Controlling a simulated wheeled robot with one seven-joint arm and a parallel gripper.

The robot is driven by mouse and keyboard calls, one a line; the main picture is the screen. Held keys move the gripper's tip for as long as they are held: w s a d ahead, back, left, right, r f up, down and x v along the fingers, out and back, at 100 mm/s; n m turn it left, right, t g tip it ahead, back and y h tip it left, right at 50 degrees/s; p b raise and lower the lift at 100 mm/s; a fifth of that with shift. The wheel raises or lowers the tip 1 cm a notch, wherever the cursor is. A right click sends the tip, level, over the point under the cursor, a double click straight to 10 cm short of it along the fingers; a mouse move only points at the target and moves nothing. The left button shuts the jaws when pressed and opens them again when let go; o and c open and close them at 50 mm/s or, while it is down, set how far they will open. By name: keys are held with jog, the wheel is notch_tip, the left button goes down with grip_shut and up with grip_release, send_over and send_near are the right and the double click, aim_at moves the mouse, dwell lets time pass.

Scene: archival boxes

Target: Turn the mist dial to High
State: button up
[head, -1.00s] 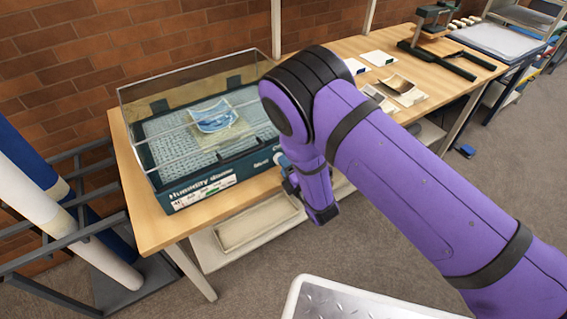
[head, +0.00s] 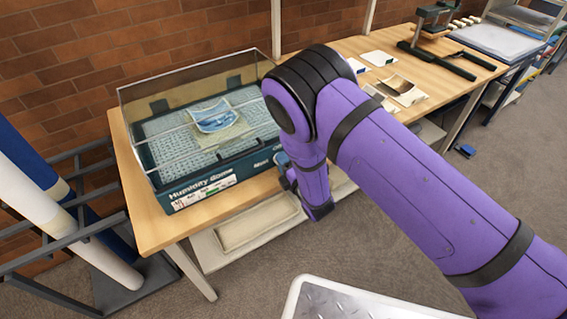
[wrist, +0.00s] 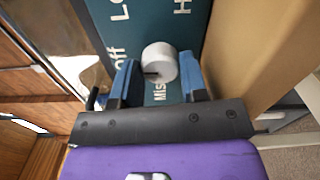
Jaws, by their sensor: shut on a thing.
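The mist dial (wrist: 159,62) is a pale grey round knob on the teal front panel of the humidity dome (head: 222,171). In the wrist view, my gripper (wrist: 160,82) has its blue fingers on either side of the dial and is shut on it. The panel lettering around it reads "Mist", "off", and partly "Lo" and "H". A dark mark on the dial points toward the "off" side. In the head view, my purple arm hides the dial and most of the gripper.
The dome's clear cover (head: 195,95) stands over a tray with a blue-and-white sheet. The wooden table (head: 155,215) has papers, photos and a press farther right. Rolled tubes (head: 45,200) stand in a rack at the left. A low tray (head: 245,235) lies beneath the table.

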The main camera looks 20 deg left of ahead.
jog(key=shift+m, duration=0.3)
jog(key=m, duration=0.4)
jog(key=shift+m, duration=0.4)
jog(key=m, duration=0.6)
jog(key=shift+f, duration=0.1)
jog(key=m, duration=0.5)
jog(key=shift+m, duration=0.4)
jog(key=m, duration=0.6)
jog(key=shift+s, duration=0.1)
jog(key=shift+m, duration=0.3)
jog(key=o, duration=0.7)
jog(key=shift+c, duration=0.2)
